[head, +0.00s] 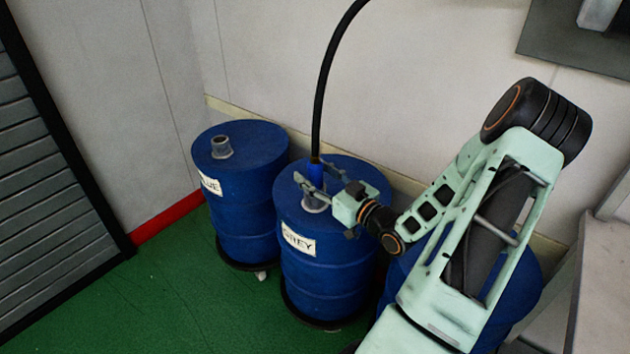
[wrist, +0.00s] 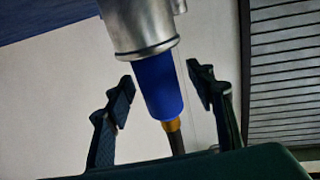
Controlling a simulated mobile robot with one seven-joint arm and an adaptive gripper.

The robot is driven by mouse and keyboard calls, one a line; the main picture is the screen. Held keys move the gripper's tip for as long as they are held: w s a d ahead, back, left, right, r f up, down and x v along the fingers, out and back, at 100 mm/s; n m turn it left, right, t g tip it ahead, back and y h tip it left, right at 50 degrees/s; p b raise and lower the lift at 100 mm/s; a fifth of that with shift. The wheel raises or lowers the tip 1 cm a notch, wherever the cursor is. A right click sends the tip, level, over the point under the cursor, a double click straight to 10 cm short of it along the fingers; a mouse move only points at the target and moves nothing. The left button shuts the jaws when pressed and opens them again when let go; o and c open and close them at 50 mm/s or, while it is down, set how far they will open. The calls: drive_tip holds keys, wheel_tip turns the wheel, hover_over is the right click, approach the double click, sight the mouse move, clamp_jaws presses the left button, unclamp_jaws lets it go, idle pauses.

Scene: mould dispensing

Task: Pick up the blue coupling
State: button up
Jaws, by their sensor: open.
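The blue coupling (head: 316,172) stands on the silver port on top of the drum labelled GREY (head: 328,262), with a black hose (head: 322,85) rising from it. In the wrist view the blue coupling (wrist: 158,86) sits against the silver port (wrist: 142,28), with a brass-coloured fitting (wrist: 171,126) at its other end. My gripper (head: 309,186) is at the coupling in the head view. In the wrist view my gripper (wrist: 163,90) is open, with one finger on each side of the coupling and visible gaps to both. Its contact with the port is hidden.
A drum with a label ending in UE (head: 242,215) and a bare port stands at left. Another blue drum (head: 521,278) is partly hidden behind my arm. A wall (head: 420,80) runs behind the drums. Green floor (head: 150,295) is clear at front left, beside a slatted shutter (head: 45,190).

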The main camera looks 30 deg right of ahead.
drive_tip(key=shift+c, duration=0.4)
drive_tip(key=c, duration=1.2)
clamp_jaws()
drive_tip(key=shift+r, duration=0.15)
drive_tip(key=shift+r+p, duration=0.3)
drive_tip(key=shift+r, duration=0.3)
drive_tip(key=s+a+r+p, duration=0.5)
drive_tip(key=s+r+p, duration=0.2)
drive_tip(key=r, duration=0.3)
drive_tip(key=shift+s+a+r, duration=0.25)
drive_tip(key=shift+s+a, duration=0.1)
drive_tip(key=shift+s, duration=0.3)
